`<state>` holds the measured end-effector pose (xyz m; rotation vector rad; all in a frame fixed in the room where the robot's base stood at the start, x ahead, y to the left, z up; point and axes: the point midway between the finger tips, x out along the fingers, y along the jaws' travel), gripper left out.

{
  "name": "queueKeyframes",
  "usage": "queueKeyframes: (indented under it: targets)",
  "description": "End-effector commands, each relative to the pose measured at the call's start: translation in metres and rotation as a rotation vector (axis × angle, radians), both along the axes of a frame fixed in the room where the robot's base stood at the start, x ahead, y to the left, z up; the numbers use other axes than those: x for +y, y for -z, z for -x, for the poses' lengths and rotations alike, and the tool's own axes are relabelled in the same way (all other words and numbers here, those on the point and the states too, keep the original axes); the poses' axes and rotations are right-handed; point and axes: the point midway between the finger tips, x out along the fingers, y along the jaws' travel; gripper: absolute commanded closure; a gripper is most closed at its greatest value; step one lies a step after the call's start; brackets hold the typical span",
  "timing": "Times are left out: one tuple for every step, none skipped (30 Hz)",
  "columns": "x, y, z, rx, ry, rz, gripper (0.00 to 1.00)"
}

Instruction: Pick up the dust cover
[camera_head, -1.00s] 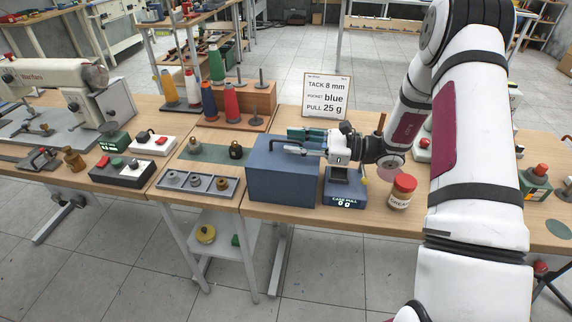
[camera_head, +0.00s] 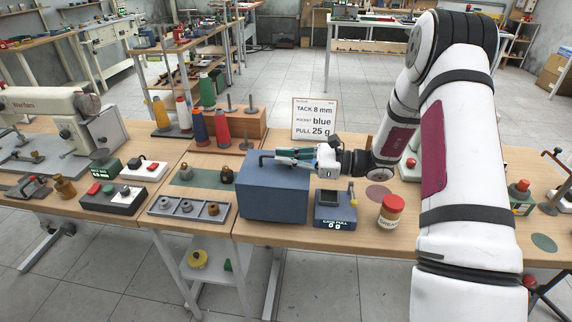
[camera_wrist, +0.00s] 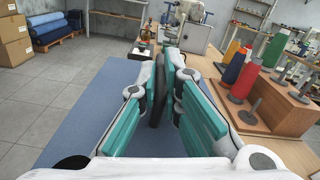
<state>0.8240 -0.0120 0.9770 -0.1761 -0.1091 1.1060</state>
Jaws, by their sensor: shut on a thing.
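The dust cover (camera_head: 272,200) is a blue-grey box with a dark bar handle on top, at the front edge of the middle bench. My gripper (camera_head: 283,154) reaches in from the right, level, above its top. The teal fingers (camera_wrist: 163,92) are shut on the dark handle (camera_wrist: 157,97), which shows between them in the wrist view. The cover's blue top (camera_wrist: 75,135) spreads below the fingers there. The cover looks upright. I cannot tell whether its bottom touches the bench. What is inside it is hidden.
A cable-pull gauge (camera_head: 334,209) stands close right of the cover, and a red-lidded jar (camera_head: 391,212) further right. A grey tray (camera_head: 188,208) lies to the left. The sign (camera_head: 314,118) and thread spools (camera_head: 222,128) stand behind. The floor in front is clear.

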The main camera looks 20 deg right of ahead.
Motion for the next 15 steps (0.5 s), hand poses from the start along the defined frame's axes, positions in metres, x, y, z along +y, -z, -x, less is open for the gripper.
queueKeyframes:
  targets:
    - [0.0, -0.014, 0.001, -0.004, 0.001, 0.001, 1.0]
    - [-0.001, -0.02, 0.001, -0.004, 0.001, 0.001, 1.0]
    - [-0.001, -0.028, 0.002, -0.005, 0.001, 0.002, 1.0]
    - [-0.001, -0.034, 0.002, -0.004, 0.001, 0.002, 1.0]
    - [-0.001, -0.039, 0.002, -0.003, 0.001, 0.0, 1.0]
    - [-0.001, -0.047, 0.002, -0.004, 0.001, 0.001, 1.0]
    - [0.0, -0.053, 0.002, -0.004, 0.0, 0.001, 1.0]
    - [0.0, -0.059, 0.002, -0.004, 0.0, 0.0, 1.0]
    - [0.0, -0.066, 0.002, -0.004, 0.0, 0.0, 1.0]
    - [0.0, -0.071, 0.002, -0.004, 0.0, 0.0, 1.0]
    - [0.0, -0.077, 0.002, -0.004, 0.0, 0.001, 1.0]
    - [0.0, -0.084, 0.002, -0.004, 0.0, 0.001, 1.0]
    - [0.0, -0.089, 0.002, -0.004, 0.0, 0.001, 1.0]
    - [0.0, -0.094, 0.002, -0.003, 0.0, 0.001, 1.0]
    - [-0.009, -0.092, 0.004, 0.001, 0.005, 0.0, 1.0]
